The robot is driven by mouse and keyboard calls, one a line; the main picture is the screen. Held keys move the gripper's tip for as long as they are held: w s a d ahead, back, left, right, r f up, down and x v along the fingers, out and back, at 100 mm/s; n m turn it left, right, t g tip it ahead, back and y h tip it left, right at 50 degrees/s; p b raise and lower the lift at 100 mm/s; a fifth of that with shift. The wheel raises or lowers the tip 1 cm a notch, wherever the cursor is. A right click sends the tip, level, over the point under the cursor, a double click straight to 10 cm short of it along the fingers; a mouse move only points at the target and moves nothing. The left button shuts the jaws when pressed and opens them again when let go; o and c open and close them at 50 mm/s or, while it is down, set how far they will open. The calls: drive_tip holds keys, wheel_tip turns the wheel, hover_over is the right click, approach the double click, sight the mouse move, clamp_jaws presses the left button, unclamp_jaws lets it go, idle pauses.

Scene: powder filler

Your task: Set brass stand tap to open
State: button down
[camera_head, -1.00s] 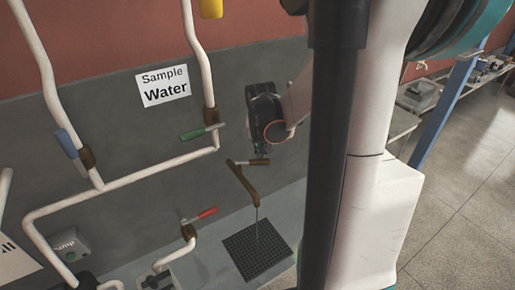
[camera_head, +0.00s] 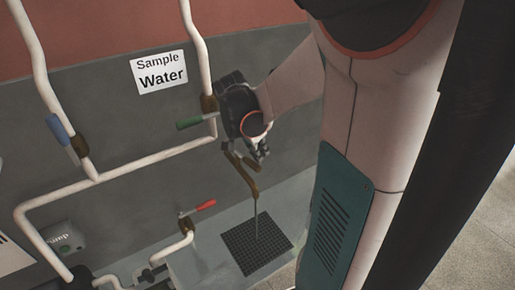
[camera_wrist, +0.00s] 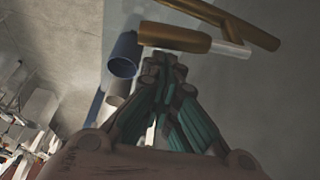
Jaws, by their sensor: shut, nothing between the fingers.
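The brass stand tap (camera_head: 252,183) stands above the black grid at the lower middle of the head view, with a thin pale line running from it down to the grid. Its handle (camera_head: 233,160) sits at the top, partly covered by my gripper (camera_head: 260,153). In the wrist view a brass handle (camera_wrist: 175,37) with a pale stem and a brass pipe (camera_wrist: 235,20) lie just beyond my gripper (camera_wrist: 165,68). My fingers are together with nothing between them, close to the brass handle; I cannot tell whether they touch it.
White pipes with a green-handled valve (camera_head: 190,123), a blue-handled valve (camera_head: 60,130) and a red-handled valve (camera_head: 204,206) run along the wall. A black grid (camera_head: 245,250) lies below the tap. A blue cylinder (camera_wrist: 124,55) is beside my fingers in the wrist view.

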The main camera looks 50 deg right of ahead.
drive_tip(key=shift+s+a, duration=0.15)
drive_tip(key=shift+a, duration=0.45)
idle(0.3)
